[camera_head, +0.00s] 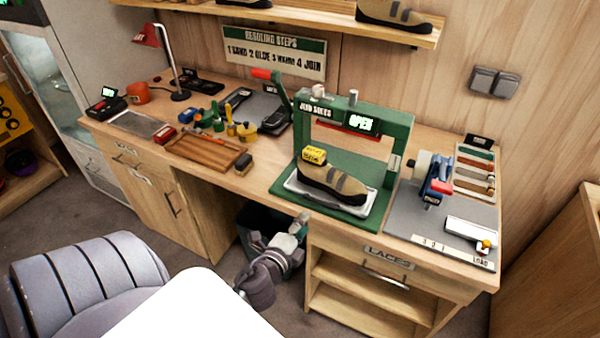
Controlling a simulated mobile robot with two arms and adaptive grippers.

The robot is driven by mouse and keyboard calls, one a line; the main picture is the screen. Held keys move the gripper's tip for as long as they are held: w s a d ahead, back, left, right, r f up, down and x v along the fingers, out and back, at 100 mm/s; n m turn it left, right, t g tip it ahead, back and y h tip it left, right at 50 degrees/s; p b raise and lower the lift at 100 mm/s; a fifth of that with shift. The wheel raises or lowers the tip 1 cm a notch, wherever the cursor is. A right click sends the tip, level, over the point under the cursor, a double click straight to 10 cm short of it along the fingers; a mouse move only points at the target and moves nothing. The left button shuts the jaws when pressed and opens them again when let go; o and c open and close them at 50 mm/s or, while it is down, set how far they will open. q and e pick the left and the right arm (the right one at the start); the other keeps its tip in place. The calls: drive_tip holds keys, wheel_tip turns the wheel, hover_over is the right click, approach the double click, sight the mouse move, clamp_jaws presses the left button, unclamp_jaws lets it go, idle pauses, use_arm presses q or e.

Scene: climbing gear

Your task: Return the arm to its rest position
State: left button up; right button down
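My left gripper (298,229) hangs low in front of the workbench, below the edge of its top. It is near the dark bin (248,218) in the knee space and apart from the things on the bench. Its fingers are small and partly turned away, so I cannot tell whether they are open or shut. No held object can be made out. My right gripper is not in view.
The wooden bench top (262,182) is close above my gripper. A green press (400,135) holds a climbing shoe (335,182) on a tray. The laces drawer (385,266) and open shelves are to the right. Open floor (200,262) lies left.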

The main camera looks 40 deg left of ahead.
use_arm(q)
drive_tip(key=shift+s+d+r, duration=0.1)
drive_tip(key=shift+s+r, duration=0.05)
drive_tip(key=shift+s, duration=0.4)
drive_tip(key=s+d+f+n+g+h+b, duration=0.1)
drive_tip(key=s+f+n+g, duration=0.15)
drive_tip(key=f, duration=0.75)
drive_tip(key=s+d+f+n+g+b, duration=0.15)
drive_tip(key=s+f, duration=0.25)
drive_tip(key=f, duration=0.6)
drive_tip(key=s+d+f+n+g+h, duration=0.1)
drive_tip(key=s+f+n+g, duration=0.2)
drive_tip(key=f, duration=0.7)
drive_tip(key=s+d+f+n+g+b, duration=0.1)
drive_tip(key=s+d+f+n+g, duration=0.2)
drive_tip(key=s+f, duration=0.6)
drive_tip(key=s+d+f+n+g+h+b, duration=0.1)
drive_tip(key=s+d+f+n+g, duration=0.1)
drive_tip(key=s+f, duration=0.8)
drive_tip(key=s+d+g, duration=0.1)
drive_tip(key=s+g, duration=0.1)
drive_tip(key=s, duration=0.5)
drive_tip(key=shift+f+n+h, duration=0.25)
drive_tip(key=shift+n+h, duration=0.05)
drive_tip(key=shift+n, duration=0.1)
drive_tip(key=shift+d, duration=0.1)
